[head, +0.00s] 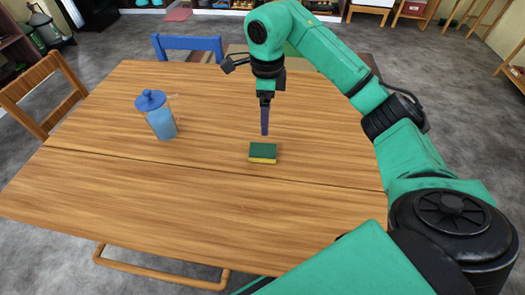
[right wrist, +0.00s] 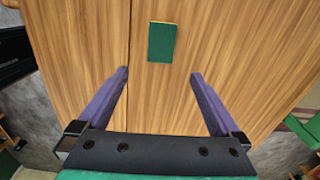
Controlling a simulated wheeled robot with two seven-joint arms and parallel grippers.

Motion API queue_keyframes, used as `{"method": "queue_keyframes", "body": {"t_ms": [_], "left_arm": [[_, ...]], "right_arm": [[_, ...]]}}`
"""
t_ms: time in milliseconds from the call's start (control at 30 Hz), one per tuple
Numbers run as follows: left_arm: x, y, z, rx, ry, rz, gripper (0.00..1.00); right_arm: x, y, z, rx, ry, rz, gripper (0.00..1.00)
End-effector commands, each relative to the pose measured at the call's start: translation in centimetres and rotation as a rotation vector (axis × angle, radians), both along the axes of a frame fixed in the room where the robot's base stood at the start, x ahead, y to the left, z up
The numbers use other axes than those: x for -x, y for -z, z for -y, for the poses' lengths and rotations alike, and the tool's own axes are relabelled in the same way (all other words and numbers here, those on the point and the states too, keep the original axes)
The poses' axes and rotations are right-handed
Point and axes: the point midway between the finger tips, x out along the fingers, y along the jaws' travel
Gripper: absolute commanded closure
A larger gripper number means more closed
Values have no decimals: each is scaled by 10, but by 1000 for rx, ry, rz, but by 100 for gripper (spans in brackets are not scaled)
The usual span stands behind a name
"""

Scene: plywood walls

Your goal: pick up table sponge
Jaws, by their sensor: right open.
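The sponge (head: 263,152), green on top with a yellow side, lies flat on the wooden table (head: 200,205). It also shows in the right wrist view (right wrist: 161,43), beyond the fingertips and roughly between them. My right gripper (head: 264,133) points down just above and behind the sponge in the head view. In the right wrist view its two purple fingers (right wrist: 160,73) are spread wide with nothing between them. My left gripper is not in view.
A blue-lidded pitcher (head: 158,116) stands on the table to the left of the sponge. A blue chair (head: 188,46) is at the far edge and a wooden chair (head: 45,92) at the left. The tabletop around the sponge is clear.

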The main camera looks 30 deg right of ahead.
Motion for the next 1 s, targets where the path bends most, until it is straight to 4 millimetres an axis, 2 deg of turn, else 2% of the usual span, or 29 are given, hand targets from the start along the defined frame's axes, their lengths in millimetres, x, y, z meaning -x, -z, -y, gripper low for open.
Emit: {"method": "queue_keyframes", "body": {"t_ms": [100,300,533,700,933,967,1000], "left_arm": [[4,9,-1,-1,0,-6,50],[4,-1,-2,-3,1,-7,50],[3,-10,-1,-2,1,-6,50],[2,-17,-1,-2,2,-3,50],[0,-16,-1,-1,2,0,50],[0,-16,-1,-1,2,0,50],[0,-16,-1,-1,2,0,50]], "right_arm": [[1,26,-1,-3,-2,-6,0],[1,72,0,-1,0,-8,0],[0,104,0,-2,0,-7,0],[-2,136,0,-1,1,-4,0],[-3,142,1,0,0,-1,0],[-3,142,1,0,0,-1,4],[-3,142,1,0,0,-1,19]]}}
